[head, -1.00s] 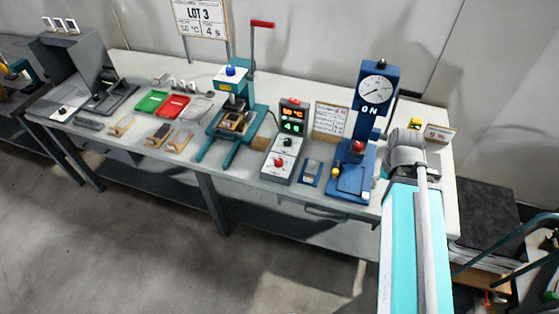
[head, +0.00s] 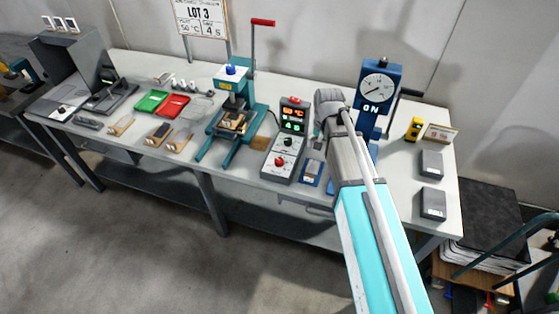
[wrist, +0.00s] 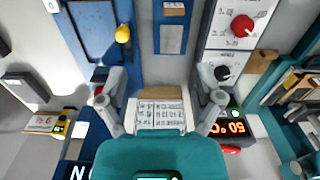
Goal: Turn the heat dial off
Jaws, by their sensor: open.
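The grey control box (head: 284,157) stands near the middle of the bench, with an orange and green lit display. It bears a black dial (head: 287,142) and, nearer the front edge, a red dial (head: 279,161). The wrist view shows the black dial (wrist: 221,73) beside my right finger and the red dial (wrist: 242,25) farther up. The dial labels are too small to tell which is heat. My gripper (wrist: 160,95) is open and empty above the bench, its fingers apart. In the head view it is right of the box, partly hidden by my arm.
A blue gauge stand (head: 378,90) marked ON rises right of my gripper. A teal press (head: 236,100) with a red-handled lever stands left of the box. Red (head: 172,106) and green (head: 151,102) trays lie farther left. Grey blocks (head: 432,163) sit at the right end.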

